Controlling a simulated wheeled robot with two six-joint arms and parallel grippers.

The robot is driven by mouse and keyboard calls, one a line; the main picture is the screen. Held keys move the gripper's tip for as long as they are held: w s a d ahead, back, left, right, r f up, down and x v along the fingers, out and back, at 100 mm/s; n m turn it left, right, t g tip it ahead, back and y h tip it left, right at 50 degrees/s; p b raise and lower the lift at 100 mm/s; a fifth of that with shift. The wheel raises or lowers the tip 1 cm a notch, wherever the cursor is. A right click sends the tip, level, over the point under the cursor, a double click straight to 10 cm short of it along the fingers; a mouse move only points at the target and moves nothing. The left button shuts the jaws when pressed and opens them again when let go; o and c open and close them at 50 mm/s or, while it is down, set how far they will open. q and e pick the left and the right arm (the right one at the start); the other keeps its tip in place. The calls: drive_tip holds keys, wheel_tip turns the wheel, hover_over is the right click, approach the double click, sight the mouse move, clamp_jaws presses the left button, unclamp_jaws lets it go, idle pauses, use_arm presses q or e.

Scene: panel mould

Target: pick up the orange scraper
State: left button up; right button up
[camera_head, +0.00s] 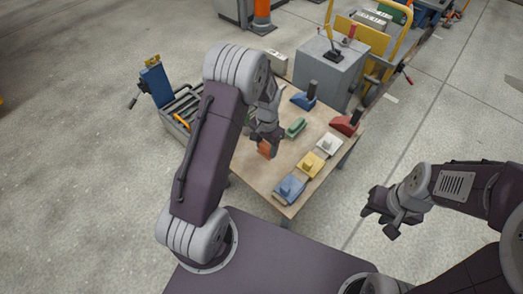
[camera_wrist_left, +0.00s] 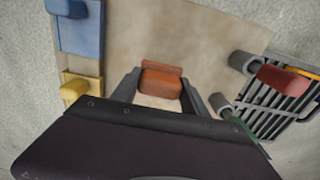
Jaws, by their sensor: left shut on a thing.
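The orange scraper (camera_head: 266,148) is at the near left part of the wooden table (camera_head: 250,166). My left gripper (camera_head: 268,135) is above it and shut on it. In the left wrist view the scraper (camera_wrist_left: 160,83) shows as an orange-brown block between the two fingers of my left gripper (camera_wrist_left: 160,97). The wrist housing hides its lower part, and I cannot tell if it is clear of the tabletop. My right gripper (camera_head: 380,217) is off to the right of the table, over the floor, with its fingers apart and empty.
Blue (camera_head: 289,188), yellow (camera_head: 311,165) and white (camera_head: 329,146) blocks line the table's right side. A green tool (camera_head: 296,127) lies mid-table. Blue (camera_head: 305,99) and red (camera_head: 347,122) tools stand farther back. A slatted rack (camera_head: 181,109) is at the left, and a grey cabinet (camera_head: 337,70) behind.

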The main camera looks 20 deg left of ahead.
use_arm(q)
drive_tip(key=w+d+r+p, duration=0.3)
drive_tip(key=w+d+r, duration=0.2)
drive_tip(key=w, duration=0.3)
drive_tip(key=shift+d+r+p, duration=0.25)
drive_tip(key=shift+r+p, duration=0.05)
drive_tip(key=shift+p, duration=0.1)
